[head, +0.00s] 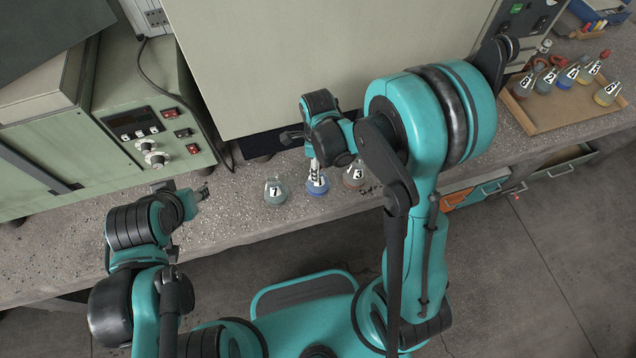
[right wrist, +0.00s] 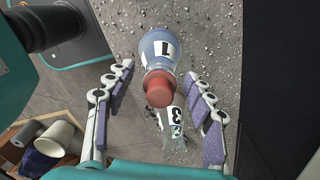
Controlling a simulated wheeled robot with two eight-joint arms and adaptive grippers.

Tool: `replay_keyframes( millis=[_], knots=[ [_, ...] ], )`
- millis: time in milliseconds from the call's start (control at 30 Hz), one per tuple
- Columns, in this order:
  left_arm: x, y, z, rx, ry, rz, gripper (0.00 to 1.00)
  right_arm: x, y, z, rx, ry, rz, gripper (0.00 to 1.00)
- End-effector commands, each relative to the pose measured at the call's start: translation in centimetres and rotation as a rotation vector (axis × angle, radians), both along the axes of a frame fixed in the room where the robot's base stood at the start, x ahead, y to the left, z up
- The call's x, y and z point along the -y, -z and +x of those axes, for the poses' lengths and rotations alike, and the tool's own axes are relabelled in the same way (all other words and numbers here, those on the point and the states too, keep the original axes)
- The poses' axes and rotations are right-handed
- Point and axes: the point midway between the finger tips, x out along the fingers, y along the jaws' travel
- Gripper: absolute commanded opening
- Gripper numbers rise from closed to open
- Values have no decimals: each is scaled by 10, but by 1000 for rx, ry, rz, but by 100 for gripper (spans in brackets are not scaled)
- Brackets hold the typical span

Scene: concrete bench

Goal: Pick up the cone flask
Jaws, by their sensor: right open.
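Three small cone flasks stand on the bench in the head view: a grey-green one (head: 275,191) at the left, a blue one (head: 317,186) in the middle and a reddish one (head: 353,176) at the right, partly hidden by my arm. My right gripper (head: 316,168) is over the blue one. In the right wrist view, my open right gripper (right wrist: 158,75) has its fingers on either side of a blue-tinted flask labelled 1 (right wrist: 158,47) with a red stopper (right wrist: 159,88). A flask labelled 3 (right wrist: 174,120) shows nearby. My left gripper (head: 203,193) is left of the flasks; its opening is unclear.
A large pale cabinet (head: 320,60) stands close behind the flasks. A green control box (head: 150,130) is at the left. A wooden tray (head: 560,100) with several flasks is at the right. Speckled bench top (head: 235,215) is clear between my left gripper and the flasks.

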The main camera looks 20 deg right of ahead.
Motion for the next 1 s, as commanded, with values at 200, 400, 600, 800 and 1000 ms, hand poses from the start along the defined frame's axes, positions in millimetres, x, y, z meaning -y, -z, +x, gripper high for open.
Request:
replay_keyframes(
  millis=[200,400,600,800,1000],
  knots=[
    [0,1,0,0,0,0,40,0,3,0,1,0,0,54],
    [0,1,0,0,0,0,40,0,3,0,1,-1,0,9],
    [0,1,0,0,0,0,40,0,3,0,0,-1,0,0],
    [0,1,0,0,0,0,40,0,3,-1,0,-1,0,0],
    [0,-5,0,0,0,0,40,0,-9,-1,0,-1,0,0]
  ],
)
